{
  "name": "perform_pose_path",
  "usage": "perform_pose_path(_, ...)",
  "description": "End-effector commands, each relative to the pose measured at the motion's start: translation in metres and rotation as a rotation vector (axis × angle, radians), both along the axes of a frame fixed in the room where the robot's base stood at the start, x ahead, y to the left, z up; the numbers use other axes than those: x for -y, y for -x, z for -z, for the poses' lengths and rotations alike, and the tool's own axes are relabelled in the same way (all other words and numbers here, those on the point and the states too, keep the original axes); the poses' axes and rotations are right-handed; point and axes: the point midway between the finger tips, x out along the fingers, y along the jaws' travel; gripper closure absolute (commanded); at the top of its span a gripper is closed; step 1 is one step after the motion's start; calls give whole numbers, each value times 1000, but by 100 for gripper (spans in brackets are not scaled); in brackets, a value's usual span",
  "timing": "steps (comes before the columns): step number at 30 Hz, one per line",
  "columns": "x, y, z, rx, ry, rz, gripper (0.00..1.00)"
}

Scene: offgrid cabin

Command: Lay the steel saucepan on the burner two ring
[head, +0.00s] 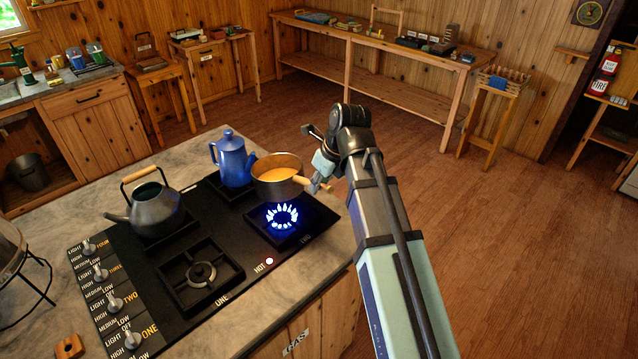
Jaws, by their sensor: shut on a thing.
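The steel saucepan (266,185) shows in the head view with an orange-toned interior and a light handle pointing right. My gripper (318,180) is shut on the saucepan handle, though my arm partly hides the fingers. The pan looks level and held up off the hob, just above and behind the lit flame in the picture; its exact height is hard to tell. The burner two ring (282,216), at the right of the black hob, burns with a blue flame. Its label is small and hard to read.
A blue coffee pot (233,160) stands close to the pan's left on a back burner. A grey kettle (157,210) stands on the left burner. The front burner (201,273) is empty and unlit. Control knobs (115,303) line the hob's left side.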

Motion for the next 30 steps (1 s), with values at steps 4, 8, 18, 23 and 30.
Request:
perform_pose_path(4, 0, -1, -1, 5, -4, -2, 100)
perform_pose_path(8, 0, 0, 0, 17, -17, -1, 100)
perform_pose_path(18, 1, 1, 12, 86, -84, 4, 100)
perform_pose_path(23, 1, 1, 24, 86, -84, 3, 100)
perform_pose_path(30, 1, 1, 44, 86, -83, 3, 100)
